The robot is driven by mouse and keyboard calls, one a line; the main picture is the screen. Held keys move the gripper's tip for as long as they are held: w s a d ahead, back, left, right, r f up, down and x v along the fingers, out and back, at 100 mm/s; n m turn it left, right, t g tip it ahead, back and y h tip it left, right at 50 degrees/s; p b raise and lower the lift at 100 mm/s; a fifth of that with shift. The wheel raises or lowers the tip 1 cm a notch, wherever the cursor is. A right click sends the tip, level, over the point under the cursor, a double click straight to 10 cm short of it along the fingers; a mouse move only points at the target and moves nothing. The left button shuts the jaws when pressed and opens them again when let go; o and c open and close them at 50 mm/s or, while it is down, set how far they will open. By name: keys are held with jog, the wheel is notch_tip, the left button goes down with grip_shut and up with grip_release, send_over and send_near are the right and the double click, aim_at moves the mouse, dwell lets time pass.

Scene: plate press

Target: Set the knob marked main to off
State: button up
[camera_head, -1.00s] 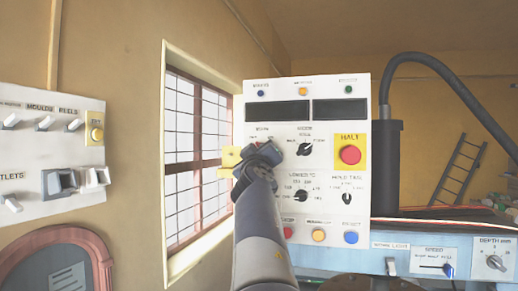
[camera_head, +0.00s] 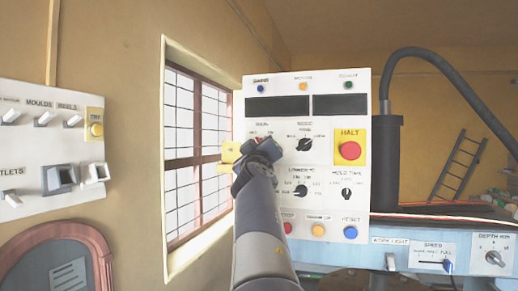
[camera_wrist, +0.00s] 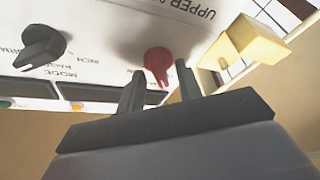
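The control panel (camera_head: 260,220) stands ahead, with the knob label in its upper left partly readable as main. In the head view my gripper (camera_head: 262,150) covers the knob under that label. In the wrist view a red knob (camera_wrist: 158,62) sits on the panel face just beyond my gripper (camera_wrist: 160,87). My two fingers are apart, one on each side of the red knob in the picture. I cannot tell whether they touch it. The off mark and the knob's setting are not readable.
A yellow bracket (camera_wrist: 250,42) juts from the panel's left edge, close to my fingers; it also shows in the head view (camera_head: 230,153). A black mode knob (camera_head: 304,144) and a red halt button (camera_head: 350,151) are to the right. A barred window (camera_head: 195,150) is left.

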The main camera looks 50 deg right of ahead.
jog(key=b+v, duration=0.4)
jog(key=v, duration=0.6)
jog(key=shift+s+a, duration=0.25)
